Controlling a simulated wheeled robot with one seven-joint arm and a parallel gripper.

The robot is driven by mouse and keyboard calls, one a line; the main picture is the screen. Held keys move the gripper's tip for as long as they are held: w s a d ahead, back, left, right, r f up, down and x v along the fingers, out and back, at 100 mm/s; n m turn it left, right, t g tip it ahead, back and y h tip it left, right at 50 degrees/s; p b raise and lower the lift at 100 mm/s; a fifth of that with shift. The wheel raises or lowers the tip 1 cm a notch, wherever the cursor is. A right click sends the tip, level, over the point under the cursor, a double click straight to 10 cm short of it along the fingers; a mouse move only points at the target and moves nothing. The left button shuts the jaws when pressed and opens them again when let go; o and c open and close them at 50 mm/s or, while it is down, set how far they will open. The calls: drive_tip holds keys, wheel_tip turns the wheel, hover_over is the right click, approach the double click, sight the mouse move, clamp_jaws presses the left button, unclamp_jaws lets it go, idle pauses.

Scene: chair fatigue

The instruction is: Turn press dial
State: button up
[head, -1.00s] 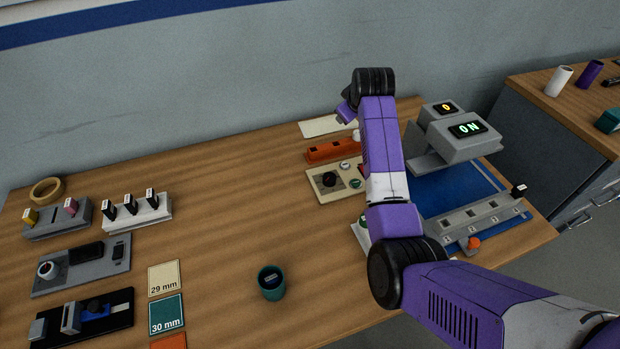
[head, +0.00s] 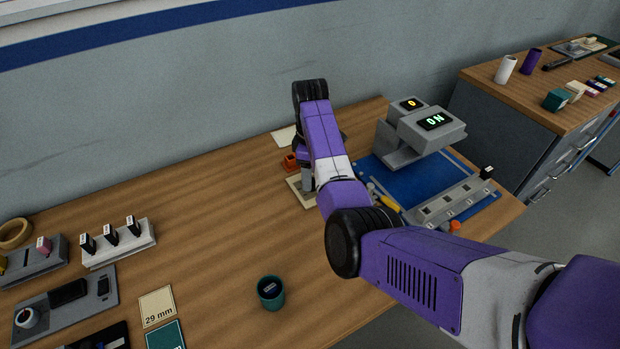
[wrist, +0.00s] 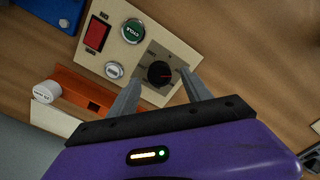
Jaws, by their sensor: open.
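In the head view my arm hides most of the panel (head: 297,191) and the dial. The grey press (head: 425,130) shows "ON" and "0" on its displays.
An orange block (wrist: 80,88) lies close beside the panel. The press's blue base (head: 400,180) and a grey numbered rail (head: 450,200) are to the right. A green cup (head: 271,292) stands on the wooden table, with bare wood around it.

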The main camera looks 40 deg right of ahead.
drive_tip(key=shift+f, duration=1.2)
clamp_jaws()
